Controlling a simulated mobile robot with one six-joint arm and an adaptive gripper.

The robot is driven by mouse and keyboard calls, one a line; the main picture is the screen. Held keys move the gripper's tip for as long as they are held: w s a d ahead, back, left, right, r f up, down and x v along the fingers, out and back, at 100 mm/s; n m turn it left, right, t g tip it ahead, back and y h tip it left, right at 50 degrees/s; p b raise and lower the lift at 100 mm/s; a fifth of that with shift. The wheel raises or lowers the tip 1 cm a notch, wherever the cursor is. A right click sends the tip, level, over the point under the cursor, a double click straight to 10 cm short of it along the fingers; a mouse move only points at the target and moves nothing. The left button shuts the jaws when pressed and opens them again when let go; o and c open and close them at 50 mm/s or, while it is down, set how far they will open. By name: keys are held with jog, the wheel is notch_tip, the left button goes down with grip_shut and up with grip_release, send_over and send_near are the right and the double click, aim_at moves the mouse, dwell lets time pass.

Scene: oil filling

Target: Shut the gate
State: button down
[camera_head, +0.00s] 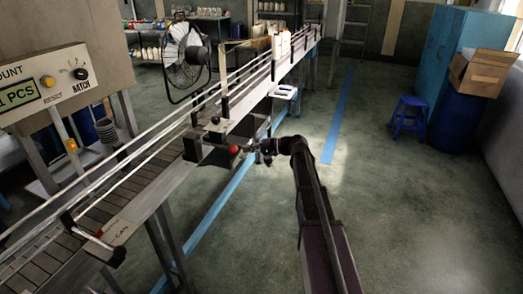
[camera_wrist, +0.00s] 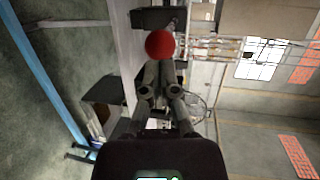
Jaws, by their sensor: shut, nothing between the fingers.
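A red ball knob (camera_head: 234,149) sticks out from a dark block (camera_head: 207,153) on the side of the conveyor (camera_head: 165,170). I take this to be the gate's handle; the gate plate itself is not clearly seen. My gripper (camera_head: 262,150) is just right of the knob at the end of my arm, with a small gap visible. In the wrist view, the red knob (camera_wrist: 160,45) is straight past the tips of my gripper (camera_wrist: 166,70). The fingers are shut with nothing between them. Whether the fingertips touch the knob cannot be told.
White bottles (camera_head: 281,44) stand on the conveyor's far end. A black fan (camera_head: 186,55) stands behind it. A control panel (camera_head: 45,85) is at left. A blue stool (camera_head: 407,115) and cardboard box (camera_head: 482,72) are at right. The floor right of the conveyor is clear.

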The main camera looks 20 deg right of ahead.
jog(key=shift+x, duration=0.95)
